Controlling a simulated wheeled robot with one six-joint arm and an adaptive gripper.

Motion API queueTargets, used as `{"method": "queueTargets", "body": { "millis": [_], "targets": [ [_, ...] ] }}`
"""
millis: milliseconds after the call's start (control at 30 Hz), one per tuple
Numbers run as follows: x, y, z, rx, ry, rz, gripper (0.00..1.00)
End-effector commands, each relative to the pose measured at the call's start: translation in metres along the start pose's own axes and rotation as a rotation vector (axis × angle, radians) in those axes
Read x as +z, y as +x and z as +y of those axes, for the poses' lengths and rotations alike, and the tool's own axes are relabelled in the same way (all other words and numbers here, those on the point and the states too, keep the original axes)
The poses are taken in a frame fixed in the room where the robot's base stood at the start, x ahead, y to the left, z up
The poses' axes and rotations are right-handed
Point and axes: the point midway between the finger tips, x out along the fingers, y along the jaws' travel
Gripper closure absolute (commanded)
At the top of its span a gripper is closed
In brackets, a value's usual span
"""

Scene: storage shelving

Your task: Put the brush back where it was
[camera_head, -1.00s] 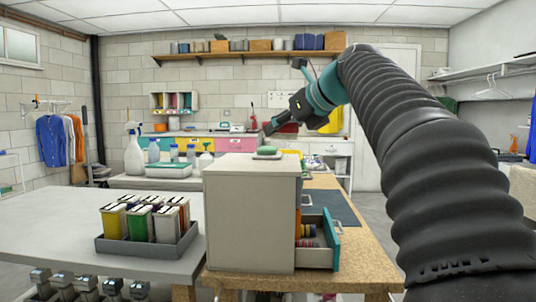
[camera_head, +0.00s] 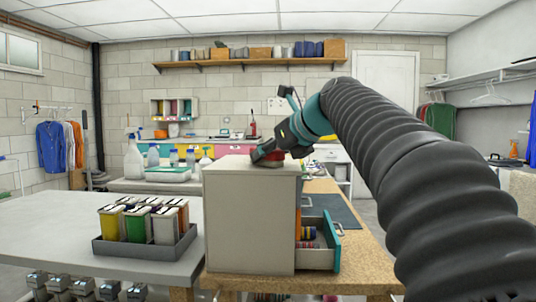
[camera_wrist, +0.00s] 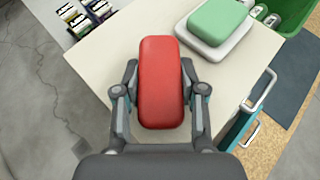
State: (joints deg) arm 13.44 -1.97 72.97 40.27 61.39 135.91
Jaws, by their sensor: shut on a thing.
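My gripper (camera_wrist: 160,100) is shut on a red rounded block (camera_wrist: 161,70), one finger on each long side. It looks like the back of a brush, but no bristles show. The gripper is over the pale top of the cabinet (camera_wrist: 115,62). In the head view my gripper (camera_head: 264,156) is low over that cabinet (camera_head: 250,222); whether the block touches the top is unclear. A green block (camera_wrist: 216,20) on a white base (camera_wrist: 240,38) sits on the cabinet top, up and right of the red block in the wrist view. My gripper hides it in the head view.
A teal-fronted drawer (camera_head: 337,243) stands open on the cabinet's right side, with coloured items inside. A grey tray (camera_head: 150,252) of several coloured containers is on the table (camera_head: 40,230) at left. Spray and other bottles (camera_head: 134,158) stand behind. The cabinet top has free room.

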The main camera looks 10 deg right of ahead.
Motion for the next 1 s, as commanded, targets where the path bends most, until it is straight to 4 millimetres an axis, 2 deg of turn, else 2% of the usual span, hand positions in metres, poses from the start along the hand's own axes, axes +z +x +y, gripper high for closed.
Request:
{"method": "queueTargets", "body": {
  "millis": [33, 67, 100, 167, 567, 767, 1000],
  "targets": [
    [-0.002, 0.001, 0.0, 0.0, 0.001, 0.0, 1.0],
    [-0.002, 0.001, 0.0, 0.0, 0.001, 0.0, 0.57],
    [-0.001, 0.001, 0.0, 0.0, 0.0, 0.0, 0.47],
    [-0.001, 0.001, 0.0, 0.0, 0.0, 0.0, 0.34],
    [0.002, -0.004, 0.0, -0.001, -0.001, -0.001, 0.34],
    [0.002, -0.035, -0.001, -0.005, 0.0, -0.002, 0.34],
    [0.003, -0.083, -0.001, -0.005, 0.001, -0.002, 0.34]
  ]
}}
